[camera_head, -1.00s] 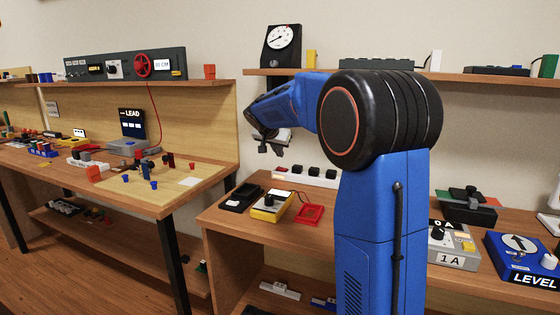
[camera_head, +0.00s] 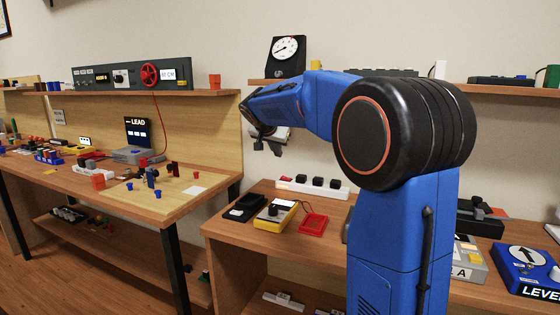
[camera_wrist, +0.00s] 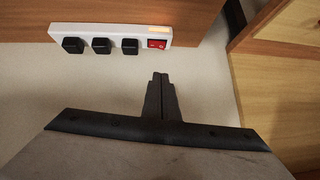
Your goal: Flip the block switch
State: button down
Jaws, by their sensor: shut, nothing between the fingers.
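The white power block (camera_head: 322,188) with several black plugs stands at the back of the right-hand bench, and its red switch (camera_head: 284,180) is at its left end. In the wrist view the block (camera_wrist: 88,42) lies along the top, with the red switch (camera_wrist: 158,44) at its right end beside a small lit strip. My gripper (camera_head: 268,149) hangs in the air above and slightly left of the block. In the wrist view its fingers (camera_wrist: 161,78) are shut and empty, apart from the block and just below the switch in the picture.
A black tray (camera_head: 244,208), a yellow meter (camera_head: 275,214) and a red frame (camera_head: 313,224) sit on the bench in front of the block. A shelf with a dial gauge (camera_head: 286,55) is above. The left-hand bench (camera_head: 170,207) stands close by.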

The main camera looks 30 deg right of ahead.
send_over(284, 177)
jog(key=s+a, duration=0.2)
jog(key=s, duration=0.1)
notch_tip(284, 177, down, 7)
jog(key=f, duration=0.3)
jog(key=shift+w+a, duration=0.1)
jog(key=shift+w, duration=0.25)
jog(key=shift+w+f, duration=0.1)
jog(key=shift+f, duration=0.4)
